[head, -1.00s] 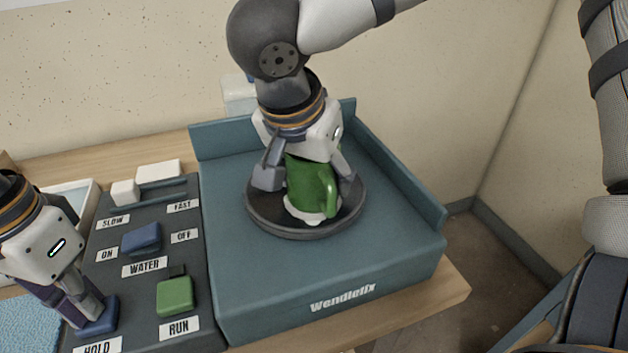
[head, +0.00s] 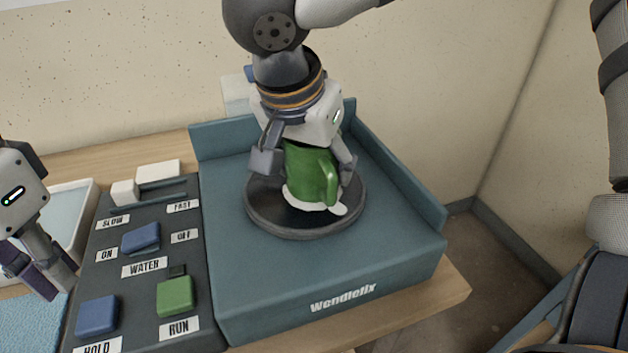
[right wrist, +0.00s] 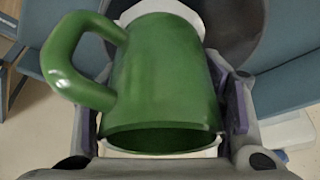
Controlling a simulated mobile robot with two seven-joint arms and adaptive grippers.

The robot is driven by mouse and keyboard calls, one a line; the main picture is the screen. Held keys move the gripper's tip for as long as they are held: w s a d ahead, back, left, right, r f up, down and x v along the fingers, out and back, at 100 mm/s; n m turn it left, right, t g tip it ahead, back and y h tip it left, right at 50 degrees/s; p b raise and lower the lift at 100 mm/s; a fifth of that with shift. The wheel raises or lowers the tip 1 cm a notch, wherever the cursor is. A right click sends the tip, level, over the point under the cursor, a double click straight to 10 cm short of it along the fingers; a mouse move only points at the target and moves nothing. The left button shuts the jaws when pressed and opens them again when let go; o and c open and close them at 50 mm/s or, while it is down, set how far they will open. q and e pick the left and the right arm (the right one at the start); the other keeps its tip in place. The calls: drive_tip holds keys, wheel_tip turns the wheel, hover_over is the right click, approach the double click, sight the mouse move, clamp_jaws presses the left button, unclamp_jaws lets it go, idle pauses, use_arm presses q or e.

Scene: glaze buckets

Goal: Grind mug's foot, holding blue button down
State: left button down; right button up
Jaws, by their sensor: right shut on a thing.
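The green mug (head: 308,172) is held upright, foot down, at the round dark grinding disc (head: 262,212). Its lower edge is white and its handle faces right. My right gripper (head: 308,165) is shut on the mug, with a finger on either side. The right wrist view shows the mug (right wrist: 165,85) between the fingers, its mouth toward the camera. I cannot tell whether its foot touches the disc. The blue HOLD button (head: 97,315) is uncovered on the control panel. My left gripper (head: 40,275) is beside it, up and left, apart from it; its finger opening is unclear.
The panel also has a green RUN button (head: 174,297), a blue WATER switch (head: 141,238) and a SLOW–FAST slider (head: 125,192). A white patch (head: 340,209) lies on the disc beside the mug. A white tray (head: 75,225) and blue cloth (head: 35,318) are at left.

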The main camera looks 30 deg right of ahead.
drive_tip(key=shift+r, duration=2.6)
use_arm(q)
drive_tip(key=shift+f, duration=2)
use_arm(e)
drive_tip(key=shift+w+a+f, duration=0.1)
drive_tip(key=shift+w+a, duration=0.15)
drive_tip(key=shift+a, duration=0.25)
drive_tip(key=shift+w+a+f, duration=0.1)
drive_tip(key=shift+w+a, duration=0.15)
drive_tip(key=shift+a, duration=0.25)
drive_tip(key=shift+f, duration=2.95)
drive_tip(key=shift+f, duration=0.45)
drive_tip(key=shift+c, duration=0.2)
